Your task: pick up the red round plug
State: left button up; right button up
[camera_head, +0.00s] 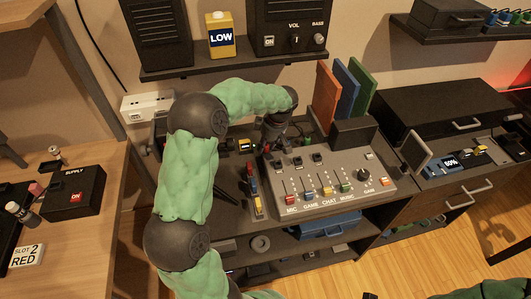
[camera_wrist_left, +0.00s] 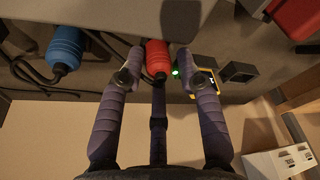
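The red round plug (camera_wrist_left: 157,58) lies near the top middle of the left wrist view, with a dark cable beside it. My left gripper (camera_wrist_left: 160,78) is open, with one finger to each side of the plug and a gap on both sides. In the head view my left gripper (camera_head: 274,130) points down behind the mixer panel, and I cannot make out the red plug there. A blue round plug (camera_wrist_left: 65,48) lies to the left in the wrist view. My right gripper does not show; only a green piece of my arm is at the bottom right.
The mixer panel (camera_head: 325,185) with sliders stands right in front of the left gripper. Red, blue and green upright panels (camera_head: 338,95) stand behind it. A small dark box with a green light (camera_wrist_left: 203,75) is close to the right finger.

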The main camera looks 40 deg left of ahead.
pick_arm(q)
jog(key=c, duration=0.7)
jog(key=shift+r, duration=0.1)
